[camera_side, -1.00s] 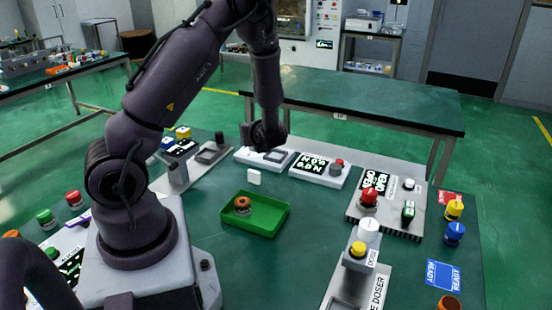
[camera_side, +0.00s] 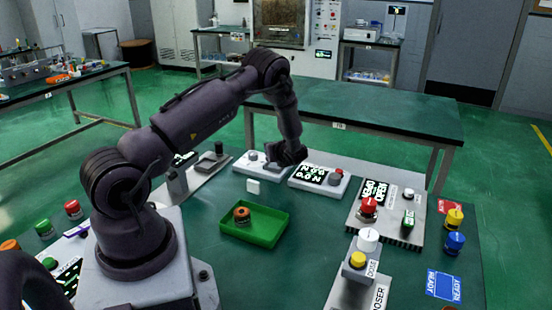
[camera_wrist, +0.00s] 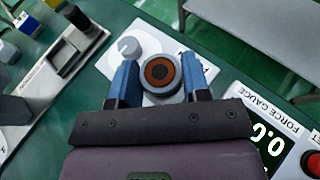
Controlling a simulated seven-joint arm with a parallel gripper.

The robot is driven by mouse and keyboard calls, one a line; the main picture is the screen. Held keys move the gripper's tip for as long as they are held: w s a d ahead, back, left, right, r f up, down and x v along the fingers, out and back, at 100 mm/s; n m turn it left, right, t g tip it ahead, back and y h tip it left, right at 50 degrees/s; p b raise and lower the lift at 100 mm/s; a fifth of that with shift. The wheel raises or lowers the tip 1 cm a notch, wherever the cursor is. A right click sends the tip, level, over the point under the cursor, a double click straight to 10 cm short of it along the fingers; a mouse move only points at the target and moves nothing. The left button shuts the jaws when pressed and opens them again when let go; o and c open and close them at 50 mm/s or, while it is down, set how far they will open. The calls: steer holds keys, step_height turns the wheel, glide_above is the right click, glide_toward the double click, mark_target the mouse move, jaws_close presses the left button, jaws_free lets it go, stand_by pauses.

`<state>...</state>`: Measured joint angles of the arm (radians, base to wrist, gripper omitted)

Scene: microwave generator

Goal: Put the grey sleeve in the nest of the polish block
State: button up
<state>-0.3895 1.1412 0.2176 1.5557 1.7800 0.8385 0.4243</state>
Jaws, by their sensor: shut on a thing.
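My gripper (camera_wrist: 160,82) is shut on the grey sleeve (camera_wrist: 175,92), which shows in the wrist view as a grey ring around a brown-orange centre. The sleeve sits between the two blue fingers. Below it is a white block with a pale round knob (camera_wrist: 128,47), which appears to be the polish block (camera_wrist: 108,66). The block also shows in the side view (camera_side: 243,163). The nest is hidden behind the sleeve and gripper. I cannot tell whether the sleeve touches the block. In the side view my gripper (camera_side: 288,160) hides the sleeve.
A force gauge (camera_wrist: 262,118) with a red button stands close on the right. A grey fixture (camera_wrist: 50,65) is on the left. A green tray (camera_side: 268,238) holds an orange-topped part (camera_side: 241,214).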

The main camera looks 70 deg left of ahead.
steer(key=shift+w+a+f, duration=0.1)
steer(key=shift+f, duration=1.6)
steer(key=shift+f, duration=0.1)
